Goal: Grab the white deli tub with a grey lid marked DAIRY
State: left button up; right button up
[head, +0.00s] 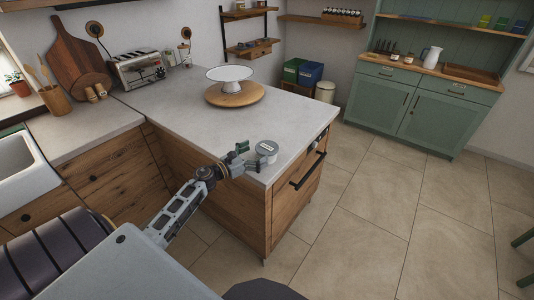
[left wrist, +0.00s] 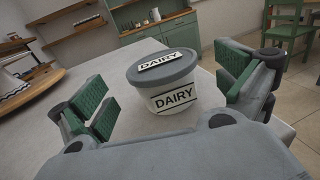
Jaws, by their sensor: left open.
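The white deli tub with a grey lid (head: 266,149) stands upright on the pale counter near its front corner. In the left wrist view the tub (left wrist: 172,98) shows DAIRY on its side and on its lid. My left gripper (head: 252,159) is open at the counter's near edge, with its fingers pointing at the tub. In the left wrist view the green-padded fingers of the left gripper (left wrist: 168,107) lie left and right of the tub, with gaps showing on both sides. The right gripper is not in view.
A toaster (head: 138,70) is at the back left. The counter around the tub is clear. A green cabinet (head: 422,110) stands across the tiled floor.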

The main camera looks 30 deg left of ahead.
aim_at(266, 148)
pick_arm(q)
jog(key=shift+p+x, duration=0.55)
jog(key=shift+x, duration=2)
jog(key=c, duration=1.2)
jog(key=shift+r, duration=0.2)
notch_tip(266, 148, up, 7)
jog(key=shift+r+p, duration=0.2)
jog(key=shift+p, duration=0.4)
jog(key=shift+r, duration=1.15)
